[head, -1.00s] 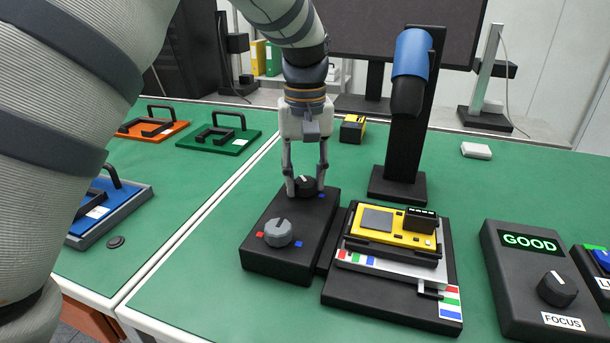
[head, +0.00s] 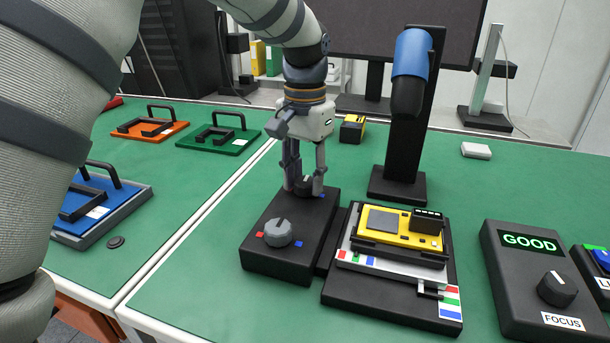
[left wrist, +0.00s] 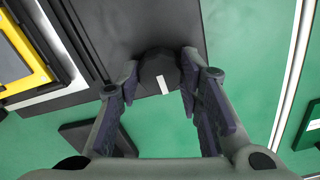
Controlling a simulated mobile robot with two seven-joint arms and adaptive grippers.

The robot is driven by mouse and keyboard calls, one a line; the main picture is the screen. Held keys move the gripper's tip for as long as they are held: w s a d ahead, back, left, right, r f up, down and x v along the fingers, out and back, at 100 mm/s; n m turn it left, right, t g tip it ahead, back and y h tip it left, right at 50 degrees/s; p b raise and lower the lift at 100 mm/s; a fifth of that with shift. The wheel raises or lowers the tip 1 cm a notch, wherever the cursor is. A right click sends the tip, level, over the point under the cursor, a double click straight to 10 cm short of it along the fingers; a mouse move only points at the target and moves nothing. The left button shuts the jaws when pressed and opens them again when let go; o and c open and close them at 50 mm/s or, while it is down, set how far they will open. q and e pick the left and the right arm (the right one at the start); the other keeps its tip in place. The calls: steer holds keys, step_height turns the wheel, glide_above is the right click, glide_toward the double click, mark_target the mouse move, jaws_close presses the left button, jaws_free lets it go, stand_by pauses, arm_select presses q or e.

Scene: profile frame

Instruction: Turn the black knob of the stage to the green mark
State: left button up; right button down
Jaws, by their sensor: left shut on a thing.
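The black knob (head: 304,184) is on the far end of the black control box (head: 278,262). My left gripper (head: 305,190) points down from above and is shut on the knob, one finger on each side. In the left wrist view, the knob (left wrist: 158,68) sits between the fingertips (left wrist: 160,80), and its white pointer line faces the bottom of the picture. A blue mark (head: 322,196) shows right of the knob. I cannot see a green mark beside the knob. The stage (head: 390,297) carries a yellow board (head: 394,228). My right gripper is not in view.
A grey knob (head: 279,233) with red and blue marks is at the box's near end. A black post with a blue scope (head: 411,55) stands behind the stage. A FOCUS box (head: 530,290) reading GOOD is at right.

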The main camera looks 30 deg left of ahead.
mark_target(305, 181)
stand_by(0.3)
arm_select(q)
steer(key=o, duration=1.2)
steer(key=shift+c, duration=0.2)
step_height(305, 181, up, 12)
